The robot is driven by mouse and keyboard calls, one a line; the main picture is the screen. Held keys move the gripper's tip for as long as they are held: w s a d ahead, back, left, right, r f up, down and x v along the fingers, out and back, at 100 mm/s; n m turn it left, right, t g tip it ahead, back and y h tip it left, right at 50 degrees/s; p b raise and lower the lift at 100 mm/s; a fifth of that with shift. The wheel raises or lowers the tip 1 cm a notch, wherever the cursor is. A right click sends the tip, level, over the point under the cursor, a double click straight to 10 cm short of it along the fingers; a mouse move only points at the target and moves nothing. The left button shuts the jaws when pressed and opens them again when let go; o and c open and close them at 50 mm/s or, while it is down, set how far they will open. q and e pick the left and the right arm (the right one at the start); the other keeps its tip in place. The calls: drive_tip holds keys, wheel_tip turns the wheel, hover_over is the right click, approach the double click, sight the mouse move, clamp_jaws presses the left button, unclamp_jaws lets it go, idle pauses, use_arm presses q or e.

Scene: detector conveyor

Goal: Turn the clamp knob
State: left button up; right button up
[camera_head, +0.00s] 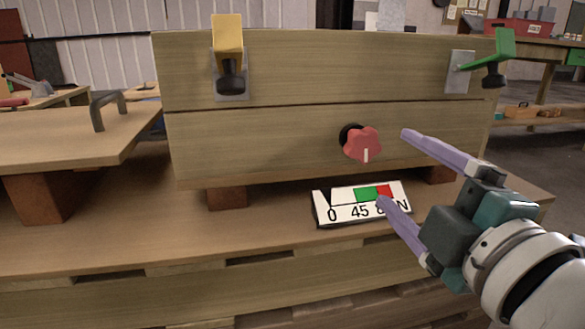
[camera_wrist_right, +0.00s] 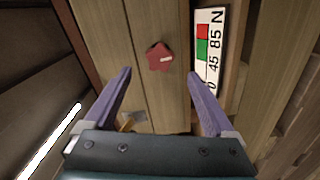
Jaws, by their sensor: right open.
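The red clamp knob (camera_head: 362,144) sits on the front face of the wooden box, with a white pointer mark facing down in the head view. It also shows in the right wrist view (camera_wrist_right: 159,57), beyond and between the fingertips. My right gripper (camera_head: 392,166) is open, its purple fingers spread to the right of the knob and apart from it; it also shows in the right wrist view (camera_wrist_right: 160,73). A torque gauge plate (camera_head: 350,211) marked 0, 45, 85 and N, with green and red bands, stands below the knob. One finger partly covers it in the head view. My left gripper is out of view.
The wooden box (camera_head: 270,130) rests on blocks on a wooden bench (camera_head: 130,245). A yellow latch (camera_head: 228,40) and a green latch (camera_head: 490,55) are on its upper part. A wooden lid with a grey handle (camera_head: 106,108) lies at left.

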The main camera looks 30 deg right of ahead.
sight(366, 144)
idle(0.3)
drive_tip(key=w+n+p, duration=0.1)
drive_tip(key=w+n, duration=0.2)
drive_tip(key=n, duration=0.4)
drive_tip(key=w+d+n+p, duration=0.1)
drive_tip(key=w+n+p, duration=0.1)
drive_tip(key=n, duration=0.5)
drive_tip(key=w+d+n+p, duration=0.1)
drive_tip(key=w+n, duration=0.4)
drive_tip(key=n, duration=0.2)
drive_tip(key=shift+r+p, duration=0.3)
drive_tip(key=shift+p, duration=0.05)
drive_tip(key=shift+n, duration=0.3)
drive_tip(key=c, duration=1.4)
